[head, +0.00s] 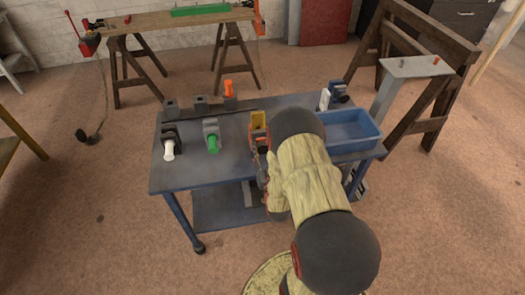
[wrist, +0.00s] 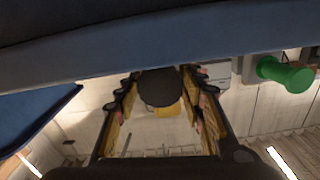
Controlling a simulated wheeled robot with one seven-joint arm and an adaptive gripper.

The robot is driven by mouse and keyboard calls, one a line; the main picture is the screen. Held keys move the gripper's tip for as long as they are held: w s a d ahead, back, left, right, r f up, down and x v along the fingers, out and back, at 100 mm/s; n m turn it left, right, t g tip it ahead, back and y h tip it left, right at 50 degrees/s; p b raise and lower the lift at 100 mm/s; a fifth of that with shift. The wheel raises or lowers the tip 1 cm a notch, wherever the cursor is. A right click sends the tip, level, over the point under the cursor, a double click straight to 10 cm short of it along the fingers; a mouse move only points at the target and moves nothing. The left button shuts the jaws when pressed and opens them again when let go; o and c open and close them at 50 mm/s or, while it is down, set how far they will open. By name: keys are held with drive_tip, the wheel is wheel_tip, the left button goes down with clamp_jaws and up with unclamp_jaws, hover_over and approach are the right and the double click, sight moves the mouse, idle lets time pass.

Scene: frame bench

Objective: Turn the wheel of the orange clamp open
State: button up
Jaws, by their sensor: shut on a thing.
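The orange clamp (head: 259,121) stands on the blue bench, its yellow-orange body just beyond my gripper. My gripper (head: 263,163) is at its near side in the head view, largely hidden by my arm. In the wrist view my gripper (wrist: 161,98) has its two fingers on either side of a dark round piece (wrist: 160,88) with a yellow-orange patch beside it. I take this to be the clamp's wheel, with the fingers shut on it. How far the wheel is turned cannot be seen.
On the bench (head: 180,180), the green-handled clamp (head: 212,134) stands close left, its green wheel (wrist: 287,75) also in the wrist view. A white-handled clamp (head: 169,145) is further left. A blue tray (head: 350,145) is at right. An orange piece (head: 229,88) stands at the back.

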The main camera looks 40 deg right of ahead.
drive_tip(key=n+b, duration=0.2)
drive_tip(key=n, duration=0.4)
drive_tip(key=shift+n+b, duration=0.4)
drive_tip(key=n+b, duration=0.1)
drive_tip(key=n, duration=0.2)
drive_tip(key=shift+d+n, duration=0.1)
drive_tip(key=shift+n, duration=0.2)
drive_tip(key=n+b, duration=0.2)
drive_tip(key=n, duration=0.1)
drive_tip(key=shift+n, duration=0.3)
drive_tip(key=n+b, duration=0.1)
drive_tip(key=n, duration=0.2)
drive_tip(key=shift+n+b, duration=0.3)
drive_tip(key=shift+b, duration=0.05)
drive_tip(key=n+b, duration=0.1)
drive_tip(key=n, duration=0.2)
drive_tip(key=shift+r+n+b, duration=0.1)
drive_tip(key=shift+n+b, duration=0.25)
drive_tip(key=shift+n, duration=0.05)
drive_tip(key=n+b, duration=0.1)
drive_tip(key=n, duration=0.2)
drive_tip(key=shift+n, duration=1.8)
